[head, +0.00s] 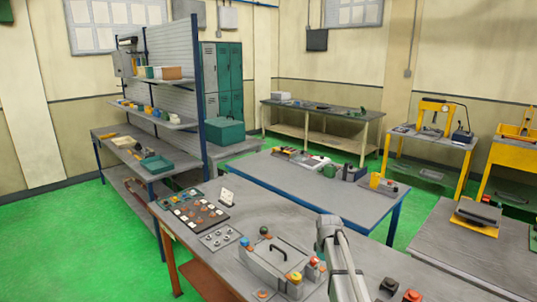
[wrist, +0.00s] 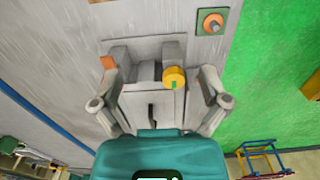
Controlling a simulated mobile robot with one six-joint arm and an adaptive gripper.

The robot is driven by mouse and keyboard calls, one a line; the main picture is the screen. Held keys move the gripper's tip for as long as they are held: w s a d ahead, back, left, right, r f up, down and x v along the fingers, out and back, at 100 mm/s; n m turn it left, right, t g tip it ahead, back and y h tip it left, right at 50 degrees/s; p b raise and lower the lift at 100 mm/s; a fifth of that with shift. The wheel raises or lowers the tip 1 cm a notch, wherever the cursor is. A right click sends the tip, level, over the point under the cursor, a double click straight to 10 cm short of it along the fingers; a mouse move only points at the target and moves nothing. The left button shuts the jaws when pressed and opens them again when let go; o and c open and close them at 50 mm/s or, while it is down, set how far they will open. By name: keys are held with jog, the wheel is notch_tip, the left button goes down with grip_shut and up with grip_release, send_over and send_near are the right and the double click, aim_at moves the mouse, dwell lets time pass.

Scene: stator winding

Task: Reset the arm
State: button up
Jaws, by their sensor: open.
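My gripper (wrist: 158,100) shows in the wrist view with its grey fingers spread wide to either side and a teal housing below. The fingers are open and nothing is held between them. Beyond them is a grey block-like part with a yellow round knob (wrist: 174,77); I cannot tell how far it is from the fingers. In the head view, my pale grey arm (head: 338,258) rises at the front of the near bench. The gripper is not clearly visible there.
The near bench carries a grey fixture (head: 272,268) with a handle and coloured knobs, left of my arm. A dark parts tray (head: 190,208) lies farther left. Red and dark buttons (head: 411,295) are right of my arm. A second table (head: 295,183) stands behind.

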jog(key=s+a+f+m+b, duration=0.1)
jog(key=s+f+m+b, duration=0.3)
jog(key=s, duration=0.7)
jog(key=s+a+f+m+b, duration=0.1)
jog(key=s+f+m+b, duration=0.3)
jog(key=s, duration=0.8)
notch_tip(320, 180, down, 2)
jog(key=shift+a+m+b, duration=0.25)
jog(key=shift+m+b, duration=0.05)
jog(key=shift+b, duration=0.55)
